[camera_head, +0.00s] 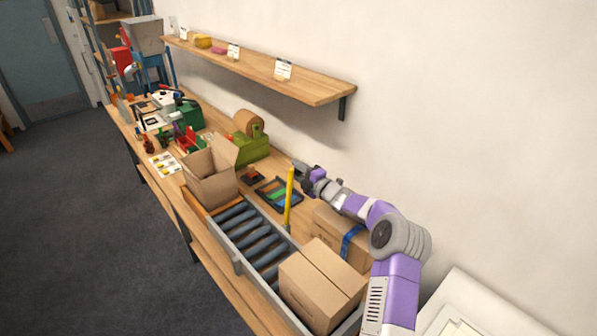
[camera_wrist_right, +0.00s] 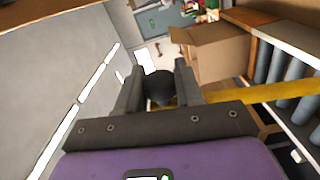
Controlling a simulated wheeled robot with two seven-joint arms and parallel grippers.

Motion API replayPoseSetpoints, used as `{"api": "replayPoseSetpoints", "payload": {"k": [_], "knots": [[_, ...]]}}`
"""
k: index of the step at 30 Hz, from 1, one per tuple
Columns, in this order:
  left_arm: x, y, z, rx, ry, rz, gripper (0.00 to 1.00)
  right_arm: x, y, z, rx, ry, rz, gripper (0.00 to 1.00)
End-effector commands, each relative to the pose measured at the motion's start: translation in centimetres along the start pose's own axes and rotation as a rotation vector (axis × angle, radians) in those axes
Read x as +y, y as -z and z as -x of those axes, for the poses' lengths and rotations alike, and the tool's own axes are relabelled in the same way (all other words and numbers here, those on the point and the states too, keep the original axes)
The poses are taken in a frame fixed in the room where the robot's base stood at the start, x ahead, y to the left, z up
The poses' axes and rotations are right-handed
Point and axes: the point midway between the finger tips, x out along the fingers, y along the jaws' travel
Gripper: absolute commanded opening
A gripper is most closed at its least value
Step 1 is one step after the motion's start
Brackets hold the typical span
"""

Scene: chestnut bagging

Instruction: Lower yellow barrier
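The yellow barrier (camera_head: 289,200) stands upright at the edge of the roller conveyor (camera_head: 255,240) in the head view. In the right wrist view the yellow bar (camera_wrist_right: 265,93) runs in from the right, passing behind a finger. My right gripper (camera_head: 301,168) is at the top end of the barrier. In the right wrist view a dark round knob (camera_wrist_right: 158,88) sits between the fingers of my right gripper (camera_wrist_right: 157,75), with some yellow below it. Whether the fingers press on the knob is not clear. My left gripper is not in view.
A closed carton (camera_head: 322,285) lies on the near rollers; an open carton (camera_head: 210,175) stands at the far end. Another carton with a blue strap (camera_head: 340,237) is under my right arm. A dark tray (camera_head: 279,193) lies near the barrier. A shelf (camera_head: 265,75) overhangs the bench.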

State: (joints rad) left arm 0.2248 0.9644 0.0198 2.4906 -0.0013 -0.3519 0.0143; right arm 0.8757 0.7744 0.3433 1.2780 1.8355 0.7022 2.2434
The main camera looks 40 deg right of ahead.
Motion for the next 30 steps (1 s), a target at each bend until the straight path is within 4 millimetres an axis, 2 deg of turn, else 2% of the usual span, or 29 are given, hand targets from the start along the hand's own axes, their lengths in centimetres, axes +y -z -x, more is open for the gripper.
{"api": "replayPoseSetpoints", "payload": {"k": [1,5,13,17,23,30], "knots": [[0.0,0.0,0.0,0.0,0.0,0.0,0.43,0.0,0.0,0.0,0.0,0.0,0.0,0.19],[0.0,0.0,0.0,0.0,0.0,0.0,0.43,0.0,0.0,0.0,0.0,0.0,0.0,0.0],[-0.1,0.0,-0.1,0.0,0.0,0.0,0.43,0.0,0.1,0.0,0.0,0.0,0.007,0.0],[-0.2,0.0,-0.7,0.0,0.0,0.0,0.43,0.0,0.8,0.0,0.001,0.001,0.036,0.0],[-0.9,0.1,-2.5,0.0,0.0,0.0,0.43,-0.1,3.2,0.0,0.002,-0.001,0.138,0.0],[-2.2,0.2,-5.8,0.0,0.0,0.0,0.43,-0.5,6.9,0.0,0.002,-0.002,0.301,0.0]]}}
